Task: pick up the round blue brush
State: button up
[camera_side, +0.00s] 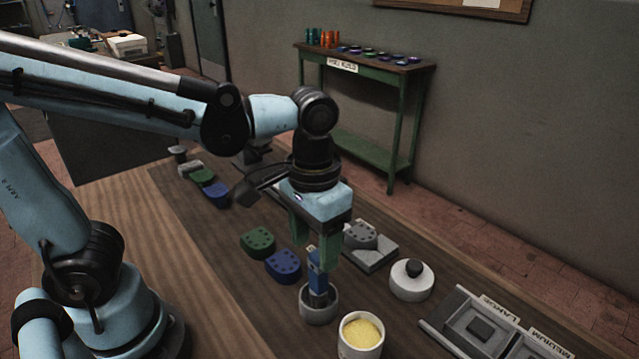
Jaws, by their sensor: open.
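The blue brush (316,279) stands nearly upright in a round grey cup (319,314) at the middle of the bench. Its blue handle rises out of the cup; its lower end is hidden inside. My gripper (316,258) points down right above the cup, with its green fingers apart. The top of the handle shows between or just in front of the fingers; I cannot tell which from this one view. The fingers do not visibly close on the handle.
A white cup of yellow material (361,333) stands close to the grey cup. Green (258,242) and blue (284,267) heel-shaped blocks lie to the left. A grey block fixture (371,257), a white round pot with a dark knob (411,286) and labelled trays (478,335) lie to the right.

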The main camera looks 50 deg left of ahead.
aim_at(318, 259)
jog(key=f, duration=0.3)
jog(key=shift+w+d, duration=0.2)
jog(key=shift+w, duration=0.05)
jog(key=shift+f, duration=0.9)
jog(key=c, duration=1.1)
jog(key=shift+o, duration=0.2)
jog(key=shift+r, duration=0.15)
jog(key=shift+r, duration=0.5)
notch_tip(318, 259, up, 3)
jog(key=shift+f, duration=0.1)
jog(key=s+d+r, duration=0.7)
jog(key=s, duration=0.2)
jog(key=shift+d, duration=0.2)
